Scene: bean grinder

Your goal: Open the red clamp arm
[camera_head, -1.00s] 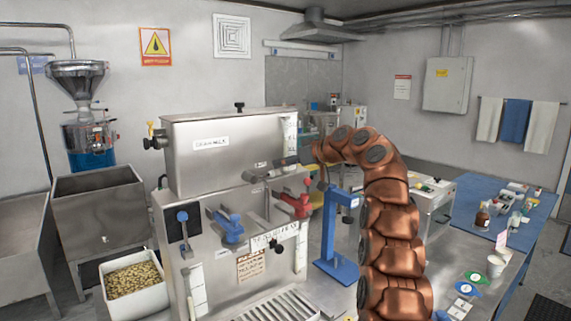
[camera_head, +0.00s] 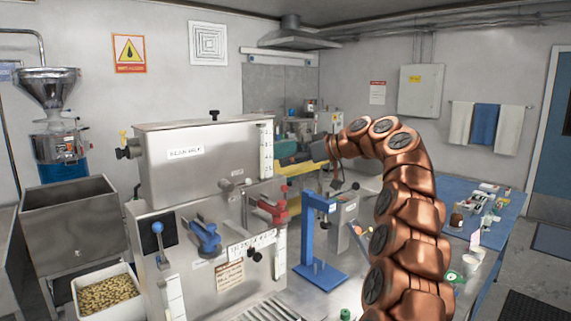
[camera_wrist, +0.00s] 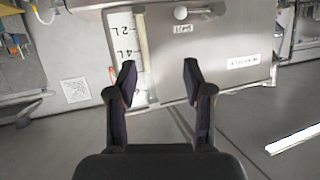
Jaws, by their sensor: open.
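The red clamp arm (camera_head: 273,211) is on the front of the steel machine (camera_head: 215,235), at its right side, in the head view. A blue clamp arm (camera_head: 207,238) sits to its left. My gripper (camera_wrist: 159,74) is open and empty in the wrist view, with two dark fingers spread apart. In the head view my gripper reaches left toward the machine, above and slightly right of the red clamp arm, apart from it. The wrist view shows the machine's level scale (camera_wrist: 122,45) and labels beyond the fingers. I cannot make out the red clamp arm there.
A blue stand (camera_head: 316,240) is right of the machine, below my arm. A bean bin (camera_head: 105,293) is at lower left. A blue-topped table (camera_head: 480,205) with small items is at right. A small blue-knobbed lever (camera_head: 158,235) is on the machine's left front.

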